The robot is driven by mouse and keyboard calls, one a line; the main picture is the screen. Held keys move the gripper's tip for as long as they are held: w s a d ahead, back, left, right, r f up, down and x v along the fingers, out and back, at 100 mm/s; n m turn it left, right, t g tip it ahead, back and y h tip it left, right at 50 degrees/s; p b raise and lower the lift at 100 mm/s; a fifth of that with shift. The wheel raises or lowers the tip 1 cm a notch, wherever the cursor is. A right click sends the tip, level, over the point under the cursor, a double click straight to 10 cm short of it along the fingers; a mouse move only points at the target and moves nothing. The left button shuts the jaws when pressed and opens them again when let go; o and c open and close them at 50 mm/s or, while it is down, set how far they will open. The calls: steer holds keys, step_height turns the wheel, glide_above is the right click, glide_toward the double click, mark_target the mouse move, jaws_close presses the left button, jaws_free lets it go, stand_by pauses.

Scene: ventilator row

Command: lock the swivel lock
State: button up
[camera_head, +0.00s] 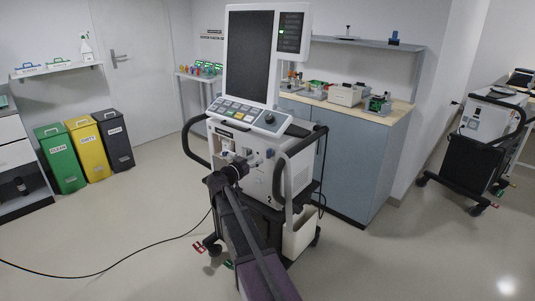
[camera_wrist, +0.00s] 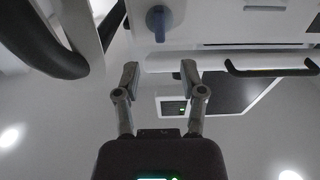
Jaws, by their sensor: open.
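The ventilator (camera_head: 297,176) stands upright on its cart, with a tilted control panel (camera_head: 247,115) and a tall dark screen (camera_head: 250,52) above it. My gripper (camera_head: 243,162) is in front of the ventilator's front face. In the wrist view my gripper (camera_wrist: 159,72) is open, with nothing between its two fingers. A small blue-grey lever on a round base (camera_wrist: 157,20) is on the pale housing past the fingertips, apart from them. It may be the swivel lock; no label on it can be read. My arm hides part of the cart.
A counter (camera_head: 345,150) stands behind. Green, yellow and black bins (camera_head: 88,155) are at left. A cable (camera_head: 110,270) lies on the floor. Another cart (camera_head: 475,155) stands at right.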

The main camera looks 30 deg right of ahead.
mark_target(267, 153)
steer(key=x, duration=0.8)
jaws_close()
